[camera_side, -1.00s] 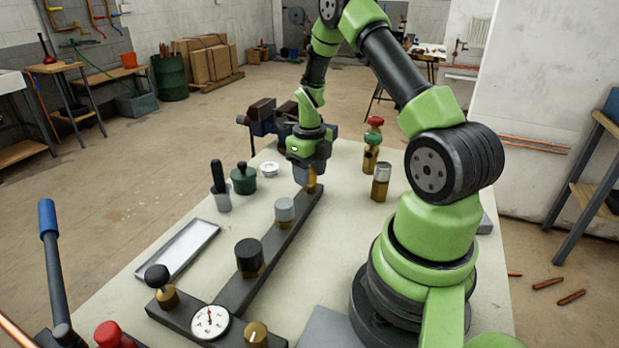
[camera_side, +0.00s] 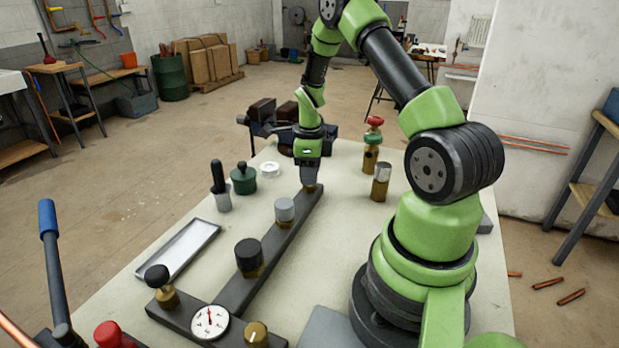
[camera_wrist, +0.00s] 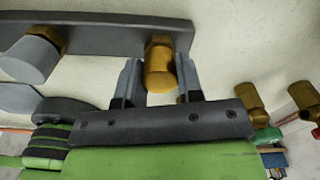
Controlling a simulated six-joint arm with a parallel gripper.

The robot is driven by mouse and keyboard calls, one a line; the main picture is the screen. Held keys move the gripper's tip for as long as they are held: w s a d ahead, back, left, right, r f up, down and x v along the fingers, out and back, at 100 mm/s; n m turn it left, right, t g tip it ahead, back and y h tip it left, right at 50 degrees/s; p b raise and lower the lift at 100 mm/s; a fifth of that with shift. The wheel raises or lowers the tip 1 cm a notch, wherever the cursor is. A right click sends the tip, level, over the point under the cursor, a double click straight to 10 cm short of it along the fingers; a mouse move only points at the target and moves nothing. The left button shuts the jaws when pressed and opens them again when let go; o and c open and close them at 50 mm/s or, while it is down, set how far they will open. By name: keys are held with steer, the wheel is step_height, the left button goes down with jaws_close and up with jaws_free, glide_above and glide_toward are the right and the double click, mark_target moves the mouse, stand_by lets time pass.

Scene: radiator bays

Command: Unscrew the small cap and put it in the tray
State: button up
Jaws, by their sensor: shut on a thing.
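The small cap is a brass cylinder (camera_wrist: 159,72) at the far end of the dark grey manifold bar (camera_side: 283,237). In the wrist view it sits between the two fingers of my gripper (camera_wrist: 157,80), next to the bar. In the side view my gripper (camera_side: 309,183) points down at the bar's far end and mostly hides the brass cap. My gripper is shut on it. I cannot tell whether the thread is still engaged. The tray (camera_side: 179,249) is a shallow, empty metal one on the bench left of the bar.
A grey cap (camera_side: 284,211), a black knob (camera_side: 249,255) and a gauge (camera_side: 210,322) are on the manifold. A green pot (camera_side: 244,179) and a dark-handled tool (camera_side: 220,185) stand left of it. Brass valves (camera_side: 371,152) stand to the right. A vise (camera_side: 270,121) is behind.

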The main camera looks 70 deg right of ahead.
steer(key=n, duration=1.1)
steer(key=shift+n, duration=0.3)
steer(key=n, duration=0.4)
steer(key=shift+n, duration=0.4)
steer(key=n, duration=0.5)
steer(key=shift+r, duration=2.6)
